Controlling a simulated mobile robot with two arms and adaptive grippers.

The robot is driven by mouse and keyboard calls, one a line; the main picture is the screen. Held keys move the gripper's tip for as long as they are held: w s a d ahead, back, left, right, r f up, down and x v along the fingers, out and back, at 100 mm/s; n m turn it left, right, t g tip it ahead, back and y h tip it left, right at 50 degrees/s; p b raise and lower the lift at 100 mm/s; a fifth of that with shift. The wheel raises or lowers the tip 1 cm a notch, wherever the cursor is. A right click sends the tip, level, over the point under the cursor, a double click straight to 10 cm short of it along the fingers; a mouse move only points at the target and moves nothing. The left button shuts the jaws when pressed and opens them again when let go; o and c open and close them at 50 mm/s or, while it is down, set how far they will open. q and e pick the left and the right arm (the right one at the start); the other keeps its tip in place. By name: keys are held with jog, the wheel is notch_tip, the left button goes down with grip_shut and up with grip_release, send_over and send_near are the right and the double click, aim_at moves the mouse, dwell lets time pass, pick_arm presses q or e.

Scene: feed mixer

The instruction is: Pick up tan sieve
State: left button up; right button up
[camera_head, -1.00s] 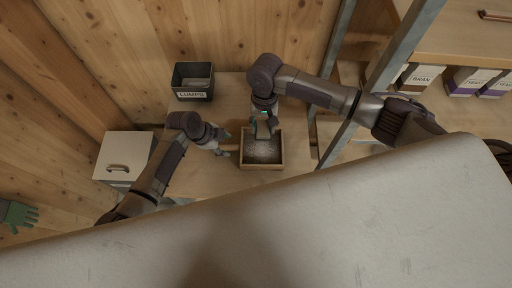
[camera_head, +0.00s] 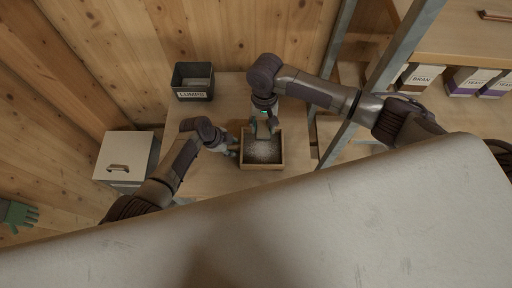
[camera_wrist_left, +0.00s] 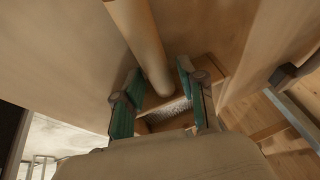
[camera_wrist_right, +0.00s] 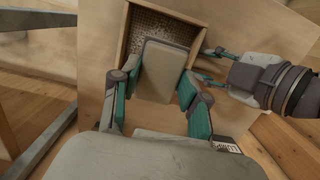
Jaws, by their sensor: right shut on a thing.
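The tan sieve (camera_head: 247,163) is a square wooden frame with a speckled grey mesh floor, lying on the wooden table. Its frame and mesh also show in the right wrist view (camera_wrist_right: 150,24). A round tan handle (camera_wrist_left: 142,38) runs between the fingers of my left gripper (camera_wrist_left: 160,75) in the left wrist view. That gripper (camera_head: 233,150) is open, at the sieve's left side; contact with the handle cannot be told. My right gripper (camera_head: 264,132) is shut on a grey-tan block (camera_wrist_right: 165,68) and holds it over the mesh.
A dark bin labelled LUMPS (camera_head: 192,82) stands at the table's back left. A pale lidded box (camera_head: 125,158) with a handle is left of the table. Shelving with labelled boxes (camera_head: 470,82) is at the right. Bare table (camera_head: 205,120) shows between the bin and sieve.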

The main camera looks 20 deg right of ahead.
pick_arm(q)
grip_shut()
jog(key=shift+r, duration=0.15)
notch_tip(320, 180, up, 10)
dwell(0.5)
jog(key=shift+f, duration=0.2)
jog(key=shift+f, duration=4.6)
jog(key=shift+f, duration=0.3)
jog(key=o, duration=0.8)
grip_release()
jog(key=shift+r, duration=0.15)
